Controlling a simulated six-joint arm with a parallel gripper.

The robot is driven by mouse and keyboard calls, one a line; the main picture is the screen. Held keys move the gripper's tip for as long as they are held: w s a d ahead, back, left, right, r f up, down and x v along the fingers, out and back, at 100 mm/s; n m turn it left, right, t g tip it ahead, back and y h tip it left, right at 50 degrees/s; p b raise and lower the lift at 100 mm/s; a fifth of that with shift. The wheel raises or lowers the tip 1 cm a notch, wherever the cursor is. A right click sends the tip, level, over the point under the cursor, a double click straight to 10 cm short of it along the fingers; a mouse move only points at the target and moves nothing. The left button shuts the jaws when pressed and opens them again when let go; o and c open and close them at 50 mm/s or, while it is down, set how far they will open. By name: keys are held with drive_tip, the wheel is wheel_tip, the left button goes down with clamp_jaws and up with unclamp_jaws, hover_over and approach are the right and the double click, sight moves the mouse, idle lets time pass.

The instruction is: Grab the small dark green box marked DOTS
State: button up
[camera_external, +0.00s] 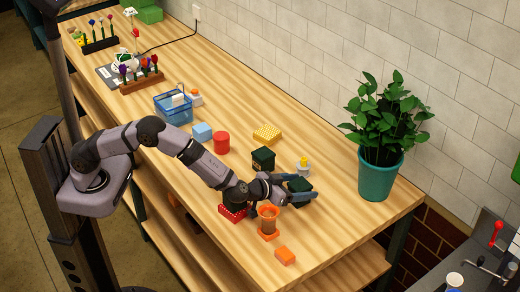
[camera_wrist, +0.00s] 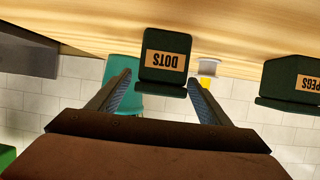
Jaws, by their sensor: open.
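The dark green DOTS box (camera_wrist: 163,45) has a tan label with black letters, which reads upside down in the wrist view. In the external view a dark green box (camera_external: 299,185) sits at my gripper (camera_external: 303,191), near the front right of the bench. In the wrist view my gripper (camera_wrist: 158,78) is open. The DOTS box shows between its fingertips, close to the right finger, with a wider gap at the left finger. I cannot tell whether either finger touches it.
A second dark green box, marked PEGS (camera_wrist: 290,80), stands to one side; it is behind my gripper in the external view (camera_external: 263,158).

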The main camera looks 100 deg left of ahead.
sight(300, 184)
drive_tip(key=c, duration=1.2)
drive_tip(key=shift+r, duration=0.15)
wheel_tip(300, 184, up, 10)
drive_tip(key=shift+f, duration=0.1)
